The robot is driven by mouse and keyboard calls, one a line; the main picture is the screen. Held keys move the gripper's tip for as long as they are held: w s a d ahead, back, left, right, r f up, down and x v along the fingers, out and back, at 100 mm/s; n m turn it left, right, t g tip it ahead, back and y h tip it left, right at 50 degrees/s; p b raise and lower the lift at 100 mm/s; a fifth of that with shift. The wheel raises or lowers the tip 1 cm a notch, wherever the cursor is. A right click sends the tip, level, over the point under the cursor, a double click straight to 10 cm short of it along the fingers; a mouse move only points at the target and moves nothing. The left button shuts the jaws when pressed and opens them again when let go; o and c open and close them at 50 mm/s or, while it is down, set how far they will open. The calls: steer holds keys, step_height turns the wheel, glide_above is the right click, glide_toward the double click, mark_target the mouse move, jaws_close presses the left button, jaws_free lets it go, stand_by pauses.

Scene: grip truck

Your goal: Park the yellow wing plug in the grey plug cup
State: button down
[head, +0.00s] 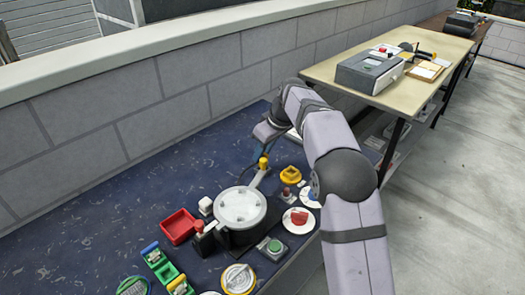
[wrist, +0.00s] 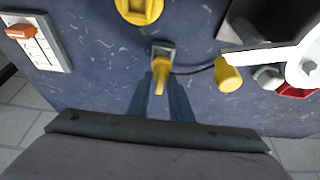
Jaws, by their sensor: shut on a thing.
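The yellow wing plug (wrist: 159,78) is between the two blue-grey fingers of my gripper (wrist: 162,82) in the wrist view, and the gripper is shut on it. The grey plug cup (wrist: 164,47) is a small square block just beyond the plug, and the plug overlaps its near side. I cannot tell whether the plug is inside the cup or only in front of it. In the head view my gripper (head: 254,156) points down at the back of the blue mat, and I cannot make out the plug or cup there.
A lever with a yellow knob (wrist: 228,76) stands close right of the plug, reaching from the round white-topped machine (head: 240,208). A dark cable runs past the cup. A yellow ring-shaped piece (head: 290,175) and a white switch panel (wrist: 38,42) lie nearby. A block wall stands behind.

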steer(key=shift+f, duration=0.9)
stand_by(1.8)
steer(key=c, duration=1.2)
jaws_free()
steer(key=shift+r, duration=0.1)
steer(key=shift+r+p, duration=3.6)
steer(key=shift+r, duration=0.05)
